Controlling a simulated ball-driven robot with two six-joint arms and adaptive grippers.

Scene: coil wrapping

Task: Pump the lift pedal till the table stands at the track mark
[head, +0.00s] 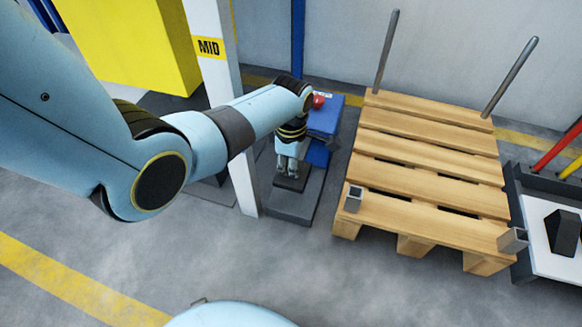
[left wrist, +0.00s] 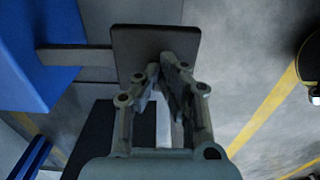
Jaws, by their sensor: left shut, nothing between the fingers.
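My left gripper (head: 287,168) points down at the dark pedal plate (head: 291,183), beside the blue pump unit (head: 324,120). In the left wrist view its shut, empty fingers (left wrist: 166,70) overlap the near edge of the pedal plate (left wrist: 155,42); I cannot tell whether they touch it. An arm joins the plate to the blue body (left wrist: 40,45). My right gripper is not in view.
A wooden pallet (head: 430,150) with upright grey posts stands right of the pump unit. A dark-framed tray (head: 570,265) is at the right edge. A yellow block (head: 135,40) stands behind the post. The grey floor in front is mostly clear.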

